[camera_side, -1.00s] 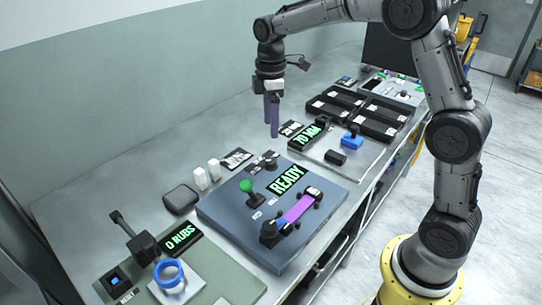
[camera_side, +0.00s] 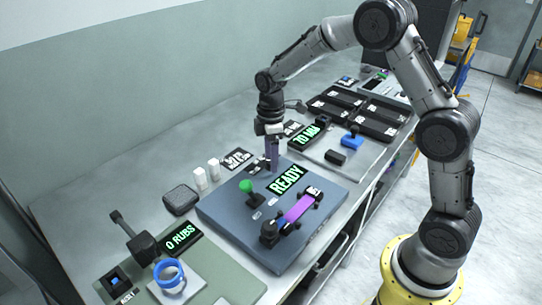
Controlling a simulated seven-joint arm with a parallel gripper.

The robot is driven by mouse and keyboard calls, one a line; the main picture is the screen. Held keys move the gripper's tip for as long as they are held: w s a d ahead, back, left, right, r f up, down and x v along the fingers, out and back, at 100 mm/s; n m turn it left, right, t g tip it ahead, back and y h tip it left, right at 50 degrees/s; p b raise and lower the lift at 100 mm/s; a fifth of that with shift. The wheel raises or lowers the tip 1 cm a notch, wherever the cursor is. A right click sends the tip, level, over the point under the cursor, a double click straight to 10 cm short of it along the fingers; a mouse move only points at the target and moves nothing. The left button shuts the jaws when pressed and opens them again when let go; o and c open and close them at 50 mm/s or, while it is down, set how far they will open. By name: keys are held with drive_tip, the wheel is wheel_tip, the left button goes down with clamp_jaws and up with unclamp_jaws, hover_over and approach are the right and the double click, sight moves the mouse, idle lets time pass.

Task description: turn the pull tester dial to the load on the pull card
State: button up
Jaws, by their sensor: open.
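The pull tester (camera_side: 228,217) is a blue-grey plate on the bench with a lit display (camera_side: 287,179) reading READY. A purple strap (camera_side: 298,208) lies clamped between its black grips. A green-topped lever or knob (camera_side: 246,186) stands on the plate, left of the display. My gripper (camera_side: 272,167) points down with open jaws at the plate's back corner, where the small black dial stood in the earlier frame; the gripper now hides most of it. I cannot tell whether the fingers touch it. A card (camera_side: 237,158) stands behind the plate; its text is too small to read surely.
A rub tester display (camera_side: 180,238) reads 0 RUBS at front left.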

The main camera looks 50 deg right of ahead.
clamp_jaws()
drive_tip(key=shift+m, duration=0.3)
drive_tip(key=m, duration=1.3)
drive_tip(key=shift+r, duration=0.1)
drive_tip(key=shift+m, duration=2.1)
drive_tip(key=shift+d, duration=0.1)
